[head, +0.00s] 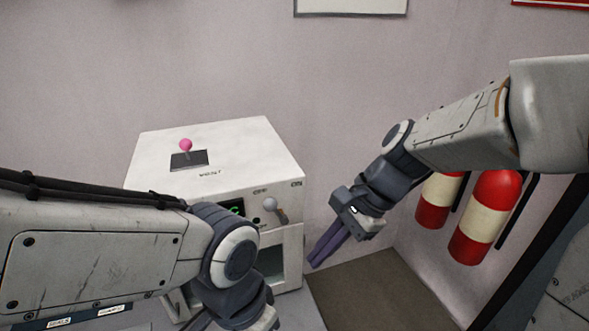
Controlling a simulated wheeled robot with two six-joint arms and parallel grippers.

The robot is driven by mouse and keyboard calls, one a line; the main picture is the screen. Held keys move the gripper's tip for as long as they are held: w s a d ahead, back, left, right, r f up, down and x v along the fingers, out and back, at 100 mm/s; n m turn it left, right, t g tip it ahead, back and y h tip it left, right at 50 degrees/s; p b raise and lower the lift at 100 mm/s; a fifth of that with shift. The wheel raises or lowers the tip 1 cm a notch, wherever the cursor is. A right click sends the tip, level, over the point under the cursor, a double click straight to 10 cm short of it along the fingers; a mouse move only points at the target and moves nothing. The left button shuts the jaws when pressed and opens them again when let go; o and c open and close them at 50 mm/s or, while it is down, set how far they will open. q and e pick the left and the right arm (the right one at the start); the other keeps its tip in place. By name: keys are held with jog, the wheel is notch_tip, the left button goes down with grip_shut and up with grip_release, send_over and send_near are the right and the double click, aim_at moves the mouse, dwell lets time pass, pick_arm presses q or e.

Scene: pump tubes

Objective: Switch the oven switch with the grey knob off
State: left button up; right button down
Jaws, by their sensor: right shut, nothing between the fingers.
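The white oven (225,152) stands against the wall left of centre. Its switch with the grey knob (270,204) is on the upper front, and the knob leans left toward the OFF label (261,191). The ON label (297,184) is to the right. My right gripper (327,246) is shut and empty, to the right of the switch and a little lower, apart from it. My left arm crosses in front of the oven's lower left, hiding part of it; its fingers are not visible.
A pink-knobbed lever (186,146) stands on the oven's top. Red fire extinguishers (487,217) are by the right wall. A dark mat (385,287) lies on the floor.

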jog(key=w+d+r+m+t+y+p, duration=0.3)
jog(key=w+d+r+m, duration=0.3)
jog(key=w+r+m, duration=0.25)
jog(key=p, duration=0.3)
send_near(275, 211)
jog(key=shift+s+x, duration=0.45)
jog(key=shift+x, duration=2.1)
pick_arm(q)
notch_tip(275, 211, up, 7)
pick_arm(e)
jog(key=shift+w+f+m, duration=0.1)
jog(key=shift+w+m, duration=0.35)
pick_arm(q)
jog(key=shift+r, duration=0.15)
